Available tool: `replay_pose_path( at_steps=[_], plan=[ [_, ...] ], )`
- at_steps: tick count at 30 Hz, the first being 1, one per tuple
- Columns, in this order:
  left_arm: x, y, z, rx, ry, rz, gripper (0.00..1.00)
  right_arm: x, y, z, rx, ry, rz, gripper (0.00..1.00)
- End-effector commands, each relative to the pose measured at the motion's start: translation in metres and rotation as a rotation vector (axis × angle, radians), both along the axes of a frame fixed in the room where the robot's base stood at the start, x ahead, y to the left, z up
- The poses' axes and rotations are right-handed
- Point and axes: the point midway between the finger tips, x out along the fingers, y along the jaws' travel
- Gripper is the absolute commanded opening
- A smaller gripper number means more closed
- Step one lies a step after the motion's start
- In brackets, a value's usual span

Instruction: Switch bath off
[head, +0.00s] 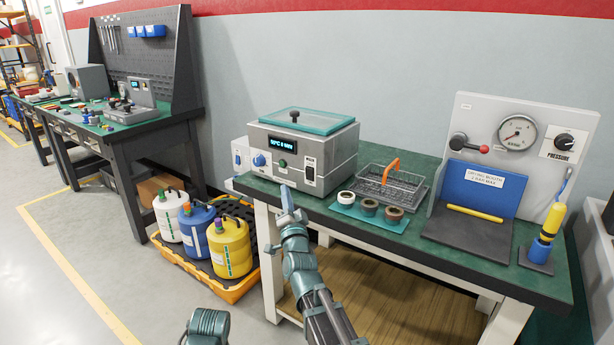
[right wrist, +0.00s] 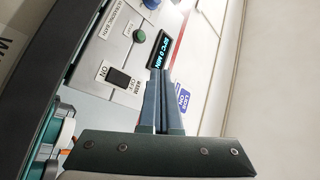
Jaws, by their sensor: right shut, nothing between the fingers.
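The bath (head: 328,152) is a grey metal box with a teal lid, standing at the left end of the green-topped bench. Its display (head: 283,144) is lit with cyan characters; it also shows lit in the right wrist view (right wrist: 158,48). A black rocker switch (head: 309,174) is low on the front panel's right side. In the right wrist view the switch (right wrist: 120,78) has ON and OFF marked beside it. My right gripper (head: 288,198) is shut and empty in front of the panel. In the right wrist view its fingers (right wrist: 163,82) appear beside the switch, apparently not touching it. My left gripper is out of view.
A wire basket (head: 408,190) with an orange handle and a teal mat (head: 345,210) with several rings lie right of the bath. A pressure test stand (head: 530,135) is further right. Several jugs stand in an orange tray (head: 213,284) on the floor at left.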

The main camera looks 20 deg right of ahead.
Motion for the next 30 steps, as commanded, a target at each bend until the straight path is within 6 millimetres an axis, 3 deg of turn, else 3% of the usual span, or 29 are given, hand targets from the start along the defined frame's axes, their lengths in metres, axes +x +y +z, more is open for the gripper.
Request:
replay_pose_path(
  at_steps=[10, 21, 30],
  plan=[
    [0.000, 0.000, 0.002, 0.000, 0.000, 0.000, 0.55, 0.006, -0.007, 0.002, -0.002, 0.001, -0.001, 0.00],
    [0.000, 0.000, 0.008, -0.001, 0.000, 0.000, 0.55, 0.036, -0.044, 0.008, -0.002, 0.002, -0.002, 0.00],
    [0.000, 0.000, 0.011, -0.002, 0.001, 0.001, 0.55, 0.052, -0.064, 0.010, -0.002, 0.002, 0.000, 0.00]
  ],
)
